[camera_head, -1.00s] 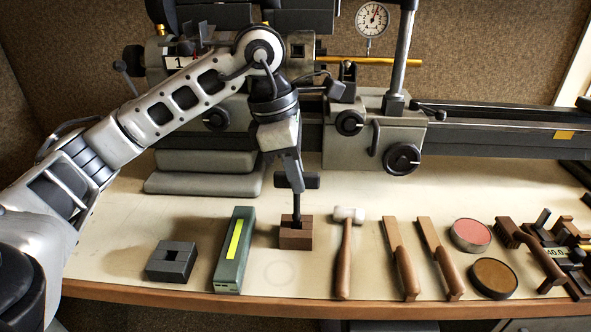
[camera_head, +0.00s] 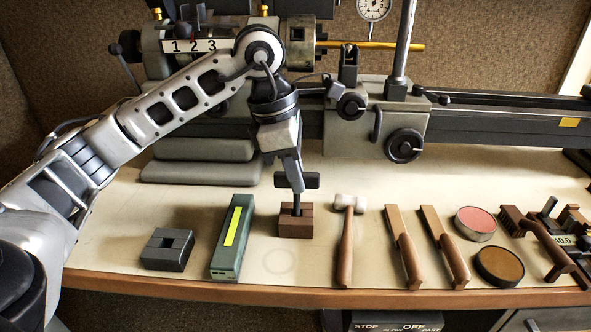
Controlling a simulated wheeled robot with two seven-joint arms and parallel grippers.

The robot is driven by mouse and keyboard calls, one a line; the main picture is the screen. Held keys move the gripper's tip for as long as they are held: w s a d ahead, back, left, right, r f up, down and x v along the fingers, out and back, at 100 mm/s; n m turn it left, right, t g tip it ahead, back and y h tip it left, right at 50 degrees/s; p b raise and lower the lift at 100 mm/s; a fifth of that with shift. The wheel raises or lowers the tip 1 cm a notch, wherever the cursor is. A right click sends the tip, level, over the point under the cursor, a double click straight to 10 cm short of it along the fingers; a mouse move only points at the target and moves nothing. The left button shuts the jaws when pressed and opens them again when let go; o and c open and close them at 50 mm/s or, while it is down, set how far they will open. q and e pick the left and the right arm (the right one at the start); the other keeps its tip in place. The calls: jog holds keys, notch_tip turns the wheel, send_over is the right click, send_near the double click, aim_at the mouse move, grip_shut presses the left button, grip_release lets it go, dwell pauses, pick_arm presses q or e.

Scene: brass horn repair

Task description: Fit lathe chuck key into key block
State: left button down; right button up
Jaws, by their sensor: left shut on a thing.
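The chuck key is dark, with a short crossbar (camera_head: 297,180) and a thin shaft pointing down. My left gripper (camera_head: 292,172) is shut on it from above, at the crossbar. The shaft runs down to the slot of a small brown block (camera_head: 296,226), roughly upright. Its lower end is hidden at the slot, so I cannot tell how deep it sits. A dark grey block with a square opening (camera_head: 167,262) stands apart at the left. My right gripper is not in view.
A green box with a yellow stripe (camera_head: 222,265) stands left of the brown block, and a mallet (camera_head: 346,250) close to its right. Wooden-handled tools and two round tins (camera_head: 499,266) lie further right. The lathe (camera_head: 376,130) stands behind. The bench's front edge is near.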

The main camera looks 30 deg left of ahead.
pick_arm(q)
jog(key=c, duration=1.3)
grip_release()
jog(key=shift+f, duration=0.1)
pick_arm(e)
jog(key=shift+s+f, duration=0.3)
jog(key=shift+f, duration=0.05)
pick_arm(q)
jog(key=shift+v, duration=0.95)
jog(key=p+v, duration=0.3)
jog(key=v, duration=1.1)
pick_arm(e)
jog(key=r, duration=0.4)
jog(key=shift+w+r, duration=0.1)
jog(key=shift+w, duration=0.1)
pick_arm(q)
jog(key=shift+s, duration=0.1)
